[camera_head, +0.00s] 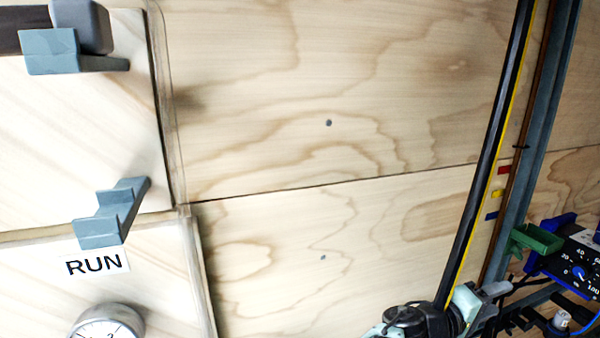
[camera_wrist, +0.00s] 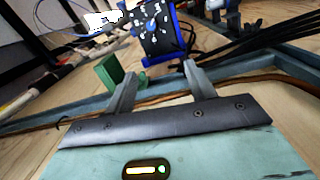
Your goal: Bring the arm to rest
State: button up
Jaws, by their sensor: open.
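My gripper (camera_wrist: 159,70) is open and empty in the wrist view, with its two grey fingers apart. Beyond the fingers are a green holder (camera_wrist: 110,70) and a dark box with a dial and blue edges (camera_wrist: 152,30). In the head view, part of my arm and pale green gripper shows at the bottom right, below the green holder (camera_head: 537,238) and the dial box (camera_head: 580,262). The fingertips are hard to make out there.
A plywood wall (camera_head: 330,80) fills the middle. A grey metal rail (camera_head: 535,130) runs down the right side. At left are grey brackets (camera_head: 110,212), a RUN label (camera_head: 95,263) and a round gauge (camera_head: 108,325). Dark cables (camera_wrist: 250,45) lie behind the dial box.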

jog(key=s+a+f+g+y, duration=0.2)
jog(key=s+f+g+y, duration=0.45)
jog(key=s+f, duration=0.5)
jog(key=s+a+r+g+y, duration=0.15)
jog(key=s+a+y, duration=0.4)
jog(key=a, duration=0.55)
jog(key=s+a+r+n+t+y, duration=0.1)
jog(key=s+a+r+n+y, duration=0.1)
jog(key=a+r, duration=0.4)
jog(key=s+a+r+n+t+y, duration=0.2)
jog(key=a+r+n+y, duration=0.2)
jog(key=r, duration=0.8)
jog(key=shift+s+a+r+t, duration=0.2)
jog(key=shift+a+r+t, duration=0.15)
jog(key=shift+a, duration=0.55)
jog(key=shift+r, duration=0.1)
